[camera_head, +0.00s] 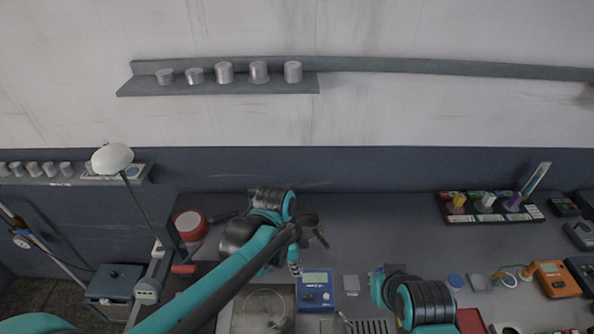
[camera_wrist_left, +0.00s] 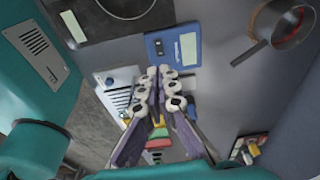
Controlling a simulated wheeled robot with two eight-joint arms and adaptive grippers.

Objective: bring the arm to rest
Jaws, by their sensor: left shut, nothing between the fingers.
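My left arm reaches in from the lower left of the head view. Its gripper (camera_head: 296,265) points down over the table, beside the blue device. In the left wrist view the fingers of the left gripper (camera_wrist_left: 163,76) are together, with nothing between them. A small pan (camera_head: 311,219) lies on the table behind the arm, partly hidden by it. The pan (camera_wrist_left: 302,34) shows at the upper right of the left wrist view, apart from the fingers. A dark hotplate (camera_head: 263,312) stands at the front. Part of my right arm shows at the lower right; its gripper is not visible.
A blue device with a display (camera_head: 316,291) stands next to the hotplate. A red round container (camera_head: 190,224) is at the left. A tray (camera_head: 449,214) with coloured items and an orange meter (camera_head: 551,278) are at the right. The back middle of the table is fairly clear.

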